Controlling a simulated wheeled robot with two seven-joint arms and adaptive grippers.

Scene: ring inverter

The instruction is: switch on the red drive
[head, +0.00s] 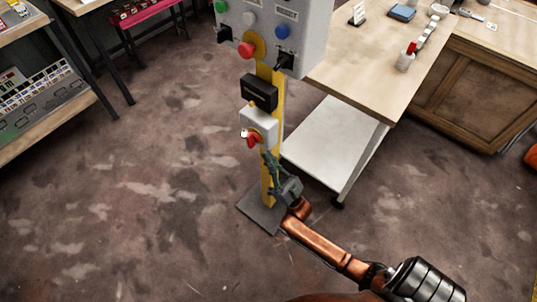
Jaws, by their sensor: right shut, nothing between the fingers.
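A white switch box (259,122) with a red rotary handle (252,138) on a yellow plate is mounted low on a yellow post (268,190). Which way the handle is turned is too small to tell. My right gripper (267,156) is shut and empty, just below the handle, with its arm coming up from the lower right. I cannot tell whether the fingertips touch the handle. A grey panel (268,18) higher on the post carries a red mushroom button (246,50), a green button (221,6), a white button (249,19) and a blue button (282,31). My left gripper is not in view.
A black box (260,91) sits on the post above the switch box. The post stands on a dark base plate (258,213). A wooden-topped bench (370,60) with a lower white shelf (325,145) is close on the right. Open floor lies to the left.

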